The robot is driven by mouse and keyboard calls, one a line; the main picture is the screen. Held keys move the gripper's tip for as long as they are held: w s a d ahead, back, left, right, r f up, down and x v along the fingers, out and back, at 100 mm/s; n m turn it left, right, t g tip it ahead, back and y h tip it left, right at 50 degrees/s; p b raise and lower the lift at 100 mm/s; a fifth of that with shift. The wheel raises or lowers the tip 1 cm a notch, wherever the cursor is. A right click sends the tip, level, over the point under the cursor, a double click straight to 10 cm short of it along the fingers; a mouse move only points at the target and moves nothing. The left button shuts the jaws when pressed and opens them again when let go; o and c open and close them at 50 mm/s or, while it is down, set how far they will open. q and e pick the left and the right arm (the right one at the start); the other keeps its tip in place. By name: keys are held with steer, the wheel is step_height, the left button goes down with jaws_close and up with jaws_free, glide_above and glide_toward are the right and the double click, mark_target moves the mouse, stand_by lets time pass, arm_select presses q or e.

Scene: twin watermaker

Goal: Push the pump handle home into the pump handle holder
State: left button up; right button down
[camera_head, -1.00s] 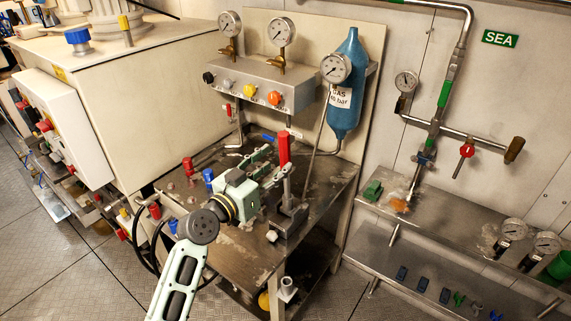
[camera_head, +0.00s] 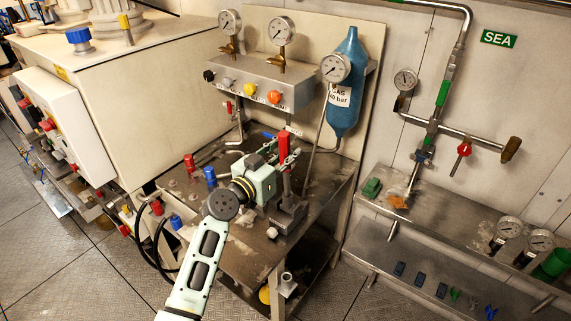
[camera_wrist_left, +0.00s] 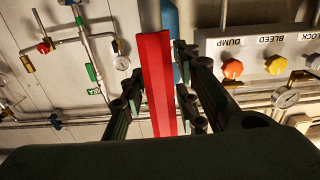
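The pump handle, with its long red grip (camera_head: 284,147), stands upright at the front right of the metal bench. Its lower end runs down to a grey metal block (camera_head: 289,215), which may be the holder; the joint is partly hidden. My left gripper (camera_head: 286,166) reaches in from the left at the lower part of the red grip. In the left wrist view, the red grip (camera_wrist_left: 157,70) stands between the two fingers (camera_wrist_left: 159,104), very close to both. I cannot tell whether the fingers press on it. My right gripper is not in view.
A valve panel with coloured knobs (camera_head: 258,92) and a blue gas bottle (camera_head: 346,85) stand behind the bench. Red and blue valve handles (camera_head: 210,176) lie left of my gripper. A steel shelf (camera_head: 460,225) with gauges is at the right.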

arm_select(q)
jaws_close()
steer(key=shift+r, duration=0.15)
